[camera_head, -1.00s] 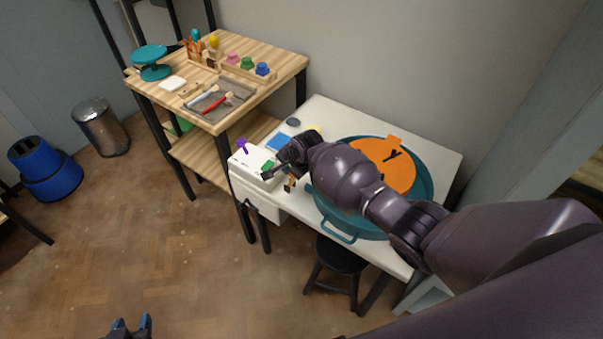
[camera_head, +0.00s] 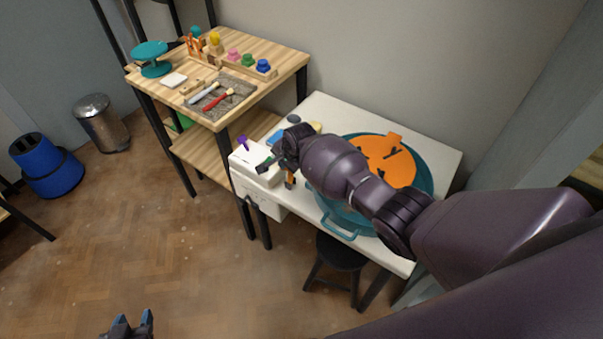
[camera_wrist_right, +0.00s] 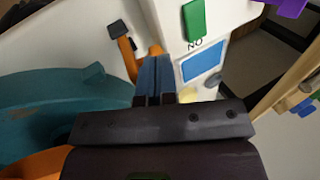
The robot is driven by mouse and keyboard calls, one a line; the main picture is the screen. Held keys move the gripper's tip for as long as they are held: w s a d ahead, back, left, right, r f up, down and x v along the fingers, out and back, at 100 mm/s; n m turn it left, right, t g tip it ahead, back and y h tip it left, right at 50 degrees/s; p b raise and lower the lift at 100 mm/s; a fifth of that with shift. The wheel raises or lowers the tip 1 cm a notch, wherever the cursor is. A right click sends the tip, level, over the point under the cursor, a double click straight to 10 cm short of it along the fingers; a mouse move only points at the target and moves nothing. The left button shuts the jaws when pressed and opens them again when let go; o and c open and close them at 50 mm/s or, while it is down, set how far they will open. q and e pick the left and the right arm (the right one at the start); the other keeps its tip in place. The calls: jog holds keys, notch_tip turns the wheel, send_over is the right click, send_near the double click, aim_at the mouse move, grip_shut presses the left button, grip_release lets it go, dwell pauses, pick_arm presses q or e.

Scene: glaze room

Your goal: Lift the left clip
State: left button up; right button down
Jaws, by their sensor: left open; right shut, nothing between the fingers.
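An orange piece with a black end (camera_wrist_right: 127,55), which looks like a clip, lies on the white surface in the right wrist view. A second bit of orange (camera_wrist_right: 156,49) shows just beyond my right fingertips. In the head view an orange and black piece (camera_head: 290,178) stands beside my right gripper (camera_head: 272,163). I cannot tell which is the left clip. My right gripper's blue-grey fingers (camera_wrist_right: 155,75) are shut together with nothing between them; whether they touch the orange is unclear. My left gripper (camera_head: 132,323) is open and empty, low over the floor.
A teal basin (camera_head: 343,226) with an orange disc (camera_head: 405,171) sits on the white table (camera_head: 437,150). A white box (camera_head: 243,164) with a green switch (camera_wrist_right: 194,20) and purple knob (camera_wrist_right: 290,7) stands left of it. A wooden table (camera_head: 285,58) is behind left.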

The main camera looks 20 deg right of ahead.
pick_arm(q)
jog(key=shift+r, duration=0.1)
pick_arm(e)
jog(key=shift+r, duration=0.15)
pick_arm(q)
jog(key=shift+r+p, duration=0.9)
jog(key=shift+p, duration=0.05)
pick_arm(e)
jog(key=shift+r, duration=0.65)
pick_arm(q)
jog(key=shift+f, duration=0.1)
